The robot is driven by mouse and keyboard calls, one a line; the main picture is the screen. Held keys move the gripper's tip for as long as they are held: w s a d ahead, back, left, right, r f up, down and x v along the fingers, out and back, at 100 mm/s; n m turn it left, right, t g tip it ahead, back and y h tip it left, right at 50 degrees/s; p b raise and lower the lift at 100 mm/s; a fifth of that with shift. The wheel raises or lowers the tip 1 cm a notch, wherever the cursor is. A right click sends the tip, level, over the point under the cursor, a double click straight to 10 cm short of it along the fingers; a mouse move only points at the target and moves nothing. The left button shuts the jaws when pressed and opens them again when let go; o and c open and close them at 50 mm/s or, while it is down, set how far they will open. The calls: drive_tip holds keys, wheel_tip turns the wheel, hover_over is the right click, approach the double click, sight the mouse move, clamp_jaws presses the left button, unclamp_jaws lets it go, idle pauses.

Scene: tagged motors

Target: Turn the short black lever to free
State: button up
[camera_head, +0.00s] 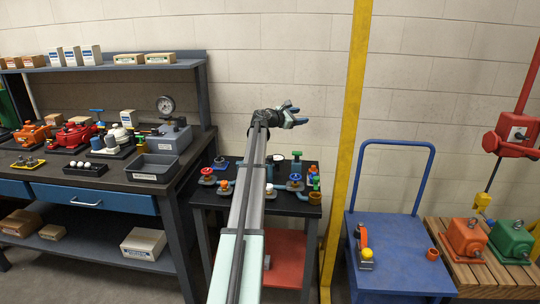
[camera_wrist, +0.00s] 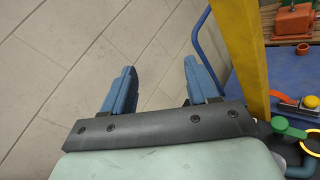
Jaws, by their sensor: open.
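My gripper (camera_head: 298,115) is raised above the small black table in the head view, pointing right. I cannot make out a short black lever for certain in either view. Motors that could carry it are small here: an orange motor (camera_head: 466,237) and a green motor (camera_head: 511,241) on a wooden pallet, a red hanging motor (camera_head: 512,135), and orange (camera_head: 32,135) and red (camera_head: 75,135) motors on the left bench. My gripper touches none of them.
Several valves, including one with a red handwheel (camera_head: 207,172), stand on the small table (camera_head: 280,206) below my arm. A yellow post (camera_head: 345,150) rises just right of my gripper. Beyond it is a blue cart (camera_head: 395,265) with a tall handle.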

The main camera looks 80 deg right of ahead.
drive_tip(key=s+d+r+m+t+y, duration=0.1)
drive_tip(key=d+r+m+t+y, duration=0.15)
drive_tip(key=d+m, duration=0.25)
drive_tip(key=m+t+y, duration=0.9)
drive_tip(key=t, duration=0.1)
hover_over(270, 156)
wheel_tip(270, 156, down, 8)
drive_tip(key=shift+g, duration=0.25)
wheel_tip(270, 156, down, 13)
drive_tip(key=shift+a+f, duration=0.1)
drive_tip(key=c, duration=1)
